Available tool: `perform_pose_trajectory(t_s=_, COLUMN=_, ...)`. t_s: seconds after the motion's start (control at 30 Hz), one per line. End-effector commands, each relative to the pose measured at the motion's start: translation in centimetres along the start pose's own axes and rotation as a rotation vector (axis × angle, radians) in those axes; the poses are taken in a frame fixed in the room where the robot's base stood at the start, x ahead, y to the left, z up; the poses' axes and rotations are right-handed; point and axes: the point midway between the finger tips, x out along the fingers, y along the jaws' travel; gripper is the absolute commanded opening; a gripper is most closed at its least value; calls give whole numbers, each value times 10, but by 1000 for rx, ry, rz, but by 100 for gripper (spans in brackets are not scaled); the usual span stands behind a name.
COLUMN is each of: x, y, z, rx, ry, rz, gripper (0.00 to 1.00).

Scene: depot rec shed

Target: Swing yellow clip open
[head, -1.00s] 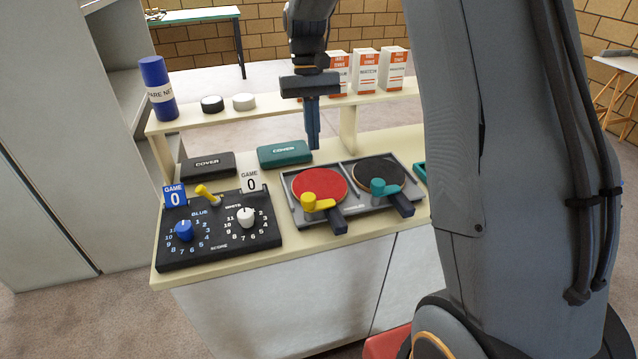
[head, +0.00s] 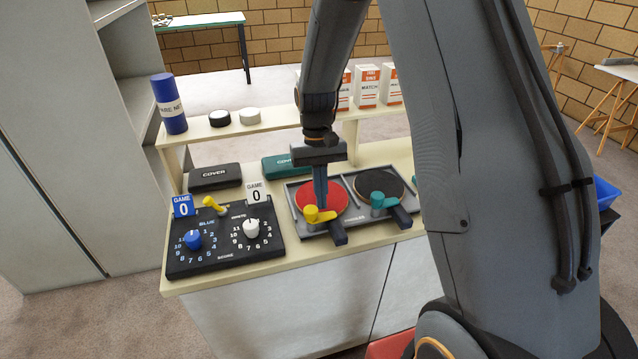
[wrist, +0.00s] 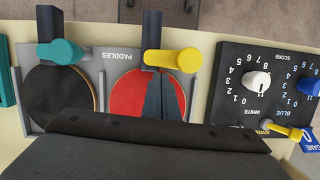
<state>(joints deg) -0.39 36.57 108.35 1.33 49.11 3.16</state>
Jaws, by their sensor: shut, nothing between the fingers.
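The yellow clip (head: 318,214) lies across the handle end of the red paddle (head: 332,197), in the left half of the grey paddle tray (head: 352,237). In the wrist view the yellow clip (wrist: 172,59) crosses the dark paddle handle, its arm reaching right to a round knob. My gripper (head: 320,206) is shut and empty, pointing down over the red paddle close behind the clip. In the wrist view my fingertips (wrist: 163,77) show over the red face, just below the clip. I cannot tell whether they touch the clip or the paddle.
A teal clip (head: 384,200) crosses the black paddle (head: 378,183) to the right. The black score board (head: 225,260) with blue and white knobs and a yellow lever stands left. Dark and teal cover cases (head: 215,176) lie behind. A shelf (head: 262,124) carries boxes and a blue tube.

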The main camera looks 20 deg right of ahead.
Motion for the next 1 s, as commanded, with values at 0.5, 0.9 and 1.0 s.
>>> perform_pose_trajectory(t_s=0.5, x=1, y=0, z=4, rx=5, ry=0, rz=-1, gripper=0)
perform_pose_trajectory(t_s=0.9, x=1, y=3, z=7, rx=70, ry=0, rz=-18, gripper=0)
perform_pose_trajectory(t_s=1.0, x=1, y=4, z=7, rx=85, ry=0, rz=-22, gripper=0)
